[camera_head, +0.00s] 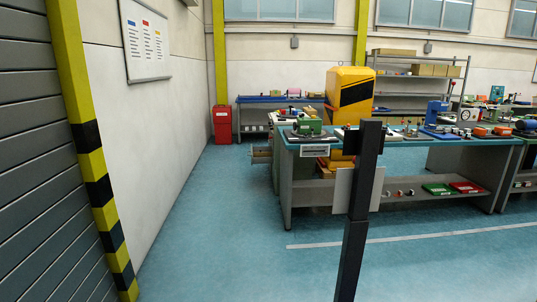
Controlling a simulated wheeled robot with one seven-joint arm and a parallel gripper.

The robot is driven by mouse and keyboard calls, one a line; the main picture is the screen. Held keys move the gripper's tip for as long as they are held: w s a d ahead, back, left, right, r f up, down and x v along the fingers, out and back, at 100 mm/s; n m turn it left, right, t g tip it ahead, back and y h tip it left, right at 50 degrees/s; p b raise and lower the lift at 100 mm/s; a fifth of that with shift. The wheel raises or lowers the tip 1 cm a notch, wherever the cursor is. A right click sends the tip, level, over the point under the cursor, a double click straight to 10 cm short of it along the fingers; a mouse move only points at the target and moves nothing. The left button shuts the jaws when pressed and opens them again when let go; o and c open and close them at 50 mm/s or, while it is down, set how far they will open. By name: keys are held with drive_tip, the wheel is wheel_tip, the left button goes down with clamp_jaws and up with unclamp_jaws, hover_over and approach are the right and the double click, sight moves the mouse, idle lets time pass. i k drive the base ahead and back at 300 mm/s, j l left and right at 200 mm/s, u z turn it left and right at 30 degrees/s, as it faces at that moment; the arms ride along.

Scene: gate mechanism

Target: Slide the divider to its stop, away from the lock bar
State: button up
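I cannot make out the divider or the lock bar at this distance. The near workbench (297,165) has a blue-green top and stands right of centre, some way ahead. A green device (308,127) sits at its left end, with a white label plate (314,150) on the edge below. Several small mechanisms stand further right on the benchtop, too small to tell apart. A dark upright shape in front hides part of the bench. My gripper is not in view.
Blue floor (215,215) is open ahead and left of the bench. A grey shutter (35,170) with a yellow-black post (98,165) stands at near left. A red bin (222,124) and a yellow cabinet (345,87) stand behind. Green (438,189) and red (466,187) trays lie on the lower shelf.

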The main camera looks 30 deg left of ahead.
sight(261, 153)
drive_tip(key=i+j+u, duration=0.65)
drive_tip(key=i, duration=0.2)
drive_tip(key=i+u, duration=0.5)
drive_tip(key=i, duration=6)
drive_tip(key=i+u, duration=0.1)
drive_tip(key=i, duration=2.05)
